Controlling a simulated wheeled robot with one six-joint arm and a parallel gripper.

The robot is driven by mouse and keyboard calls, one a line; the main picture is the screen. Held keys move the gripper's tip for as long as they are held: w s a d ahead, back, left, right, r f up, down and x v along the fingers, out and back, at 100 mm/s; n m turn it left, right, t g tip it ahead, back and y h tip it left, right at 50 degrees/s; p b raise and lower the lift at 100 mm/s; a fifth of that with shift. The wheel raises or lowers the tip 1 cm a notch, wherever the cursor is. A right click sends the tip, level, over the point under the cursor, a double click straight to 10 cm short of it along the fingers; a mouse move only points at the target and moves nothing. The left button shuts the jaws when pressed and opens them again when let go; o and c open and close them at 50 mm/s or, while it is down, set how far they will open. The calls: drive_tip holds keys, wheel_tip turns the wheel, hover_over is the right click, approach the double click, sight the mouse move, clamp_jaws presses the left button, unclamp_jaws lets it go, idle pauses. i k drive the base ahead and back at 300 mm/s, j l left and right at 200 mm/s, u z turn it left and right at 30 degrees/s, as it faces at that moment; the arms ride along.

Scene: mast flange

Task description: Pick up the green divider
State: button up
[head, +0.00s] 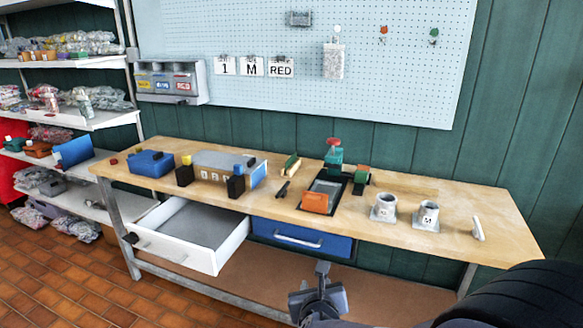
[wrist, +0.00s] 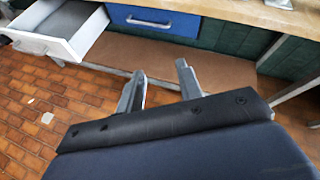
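A small green and tan upright piece (head: 291,164), which may be the green divider, stands on the workbench (head: 455,215) behind a small black part. Another green block (head: 361,174) sits further right, by the dark-framed fixture; I cannot tell for sure which one is the divider. My gripper (head: 318,288) is low in front of the bench, below the blue drawer and well away from both pieces. In the wrist view my gripper (wrist: 158,85) has its two fingers apart with nothing between them.
A white drawer (head: 190,235) stands pulled out at the left; the blue drawer (head: 302,238) is shut. A teal clamp with a red knob (head: 334,152), an orange block (head: 315,202) and two grey flanged sockets (head: 384,207) (head: 427,216) stand on the bench. The bench's right end is mostly clear.

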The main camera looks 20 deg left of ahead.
sight(293, 158)
drive_tip(key=i+j, duration=0.25)
drive_tip(key=i+j+z, duration=0.15)
drive_tip(key=i+j, duration=0.4)
drive_tip(key=j, duration=0.2)
drive_tip(key=i+j+z, duration=0.1)
drive_tip(key=i+j, duration=0.4)
drive_tip(key=j, duration=0.25)
drive_tip(key=i+j+z, duration=0.15)
drive_tip(key=i+j, duration=0.3)
drive_tip(key=j, duration=0.3)
